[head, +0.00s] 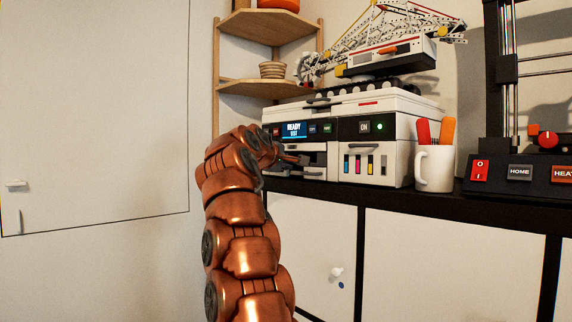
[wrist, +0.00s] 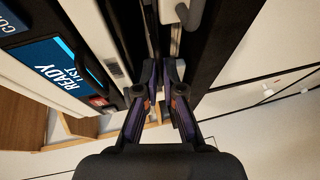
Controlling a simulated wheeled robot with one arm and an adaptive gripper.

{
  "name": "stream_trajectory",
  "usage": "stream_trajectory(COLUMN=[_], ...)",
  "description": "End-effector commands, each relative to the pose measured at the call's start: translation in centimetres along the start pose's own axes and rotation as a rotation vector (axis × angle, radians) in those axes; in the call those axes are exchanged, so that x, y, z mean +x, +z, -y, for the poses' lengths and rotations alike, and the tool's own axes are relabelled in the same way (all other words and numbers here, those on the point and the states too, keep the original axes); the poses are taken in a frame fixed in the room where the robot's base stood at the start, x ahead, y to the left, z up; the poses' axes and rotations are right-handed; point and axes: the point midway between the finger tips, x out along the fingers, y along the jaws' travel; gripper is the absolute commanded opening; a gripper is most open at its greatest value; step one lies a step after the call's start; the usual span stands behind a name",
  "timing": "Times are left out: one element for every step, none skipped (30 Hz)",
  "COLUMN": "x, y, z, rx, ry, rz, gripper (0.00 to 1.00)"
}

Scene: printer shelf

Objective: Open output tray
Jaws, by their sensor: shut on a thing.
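The white printer (head: 400,130) stands on the black shelf top, its display (head: 294,129) lit with "READY". The output tray (head: 314,159) is at the lower left of its front, below the display, partly hidden by my gripper. My gripper (head: 300,160) is at this tray from the left. In the wrist view, my gripper's fingers (wrist: 160,70) are closed around a thin part at the printer's front, beside the display panel (wrist: 58,70). The fingers cover most of that part. How far out the tray stands is hard to tell.
A lower drawer (head: 313,174) and an ink-cartridge panel (head: 364,164) are on the printer's front. A white mug (head: 434,168) with orange and red handles stands at right, near a control box (head: 520,173). A model crane (head: 390,45) sits on top. Space in front is free.

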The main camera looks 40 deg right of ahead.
Motion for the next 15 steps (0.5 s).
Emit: stream_trajectory(x=[0.0,0.0,0.0,0.0,0.0,0.0,0.0,0.0,-0.1,-0.2,-0.5,-0.9,-1.3,-1.8,-2.5], y=[0.0,0.0,0.0,0.0,0.0,0.0,0.0,0.0,0.0,-0.1,-0.1,-0.2,-0.4,-0.6,-1.0], z=[0.0,0.0,0.0,0.0,0.0,0.0,0.0,0.1,0.1,0.1,0.2,0.3,0.4,0.5,0.7], rx=[0.000,0.000,0.000,0.000,0.000,0.000,0.000,0.000,0.000,0.000,0.000,0.002,0.002,0.001,0.000], ry=[-0.001,-0.001,-0.001,-0.001,-0.001,-0.001,-0.001,-0.001,-0.001,-0.001,-0.001,-0.001,-0.001,0.000,0.000], rz=[0.001,0.001,0.001,0.001,0.001,0.001,0.001,0.001,0.001,0.001,0.001,0.001,0.000,0.000,-0.001], gripper=[0.00,0.00,0.00,0.00,0.00,0.00,0.00,0.00,0.00,0.00,0.00,0.00,0.00,0.00,0.00])
